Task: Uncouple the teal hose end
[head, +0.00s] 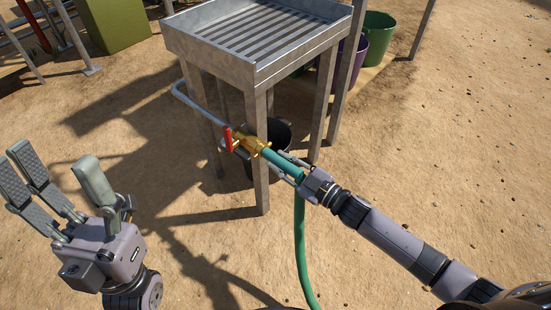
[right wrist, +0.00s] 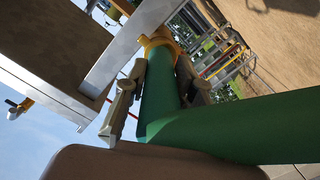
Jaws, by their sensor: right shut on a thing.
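The teal hose (head: 301,245) has its end at a brass coupling (head: 257,145) on a tap with a red lever (head: 228,139). The tap is beside a front leg of the metal stand. My right gripper (head: 286,168) is shut on the hose just behind the coupling. In the right wrist view, the hose (right wrist: 160,95) runs between the two fingers (right wrist: 158,95) up to a yellow-brass part (right wrist: 158,42). The hose end and the coupling look joined. My left gripper (head: 62,185) is open and empty at the lower left, away from the hose.
The metal stand (head: 272,70) has a slatted tray top and several legs. A black bucket (head: 247,172) stands under it. Purple and green buckets (head: 376,40) stand behind it at right. Sandy ground is open at right.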

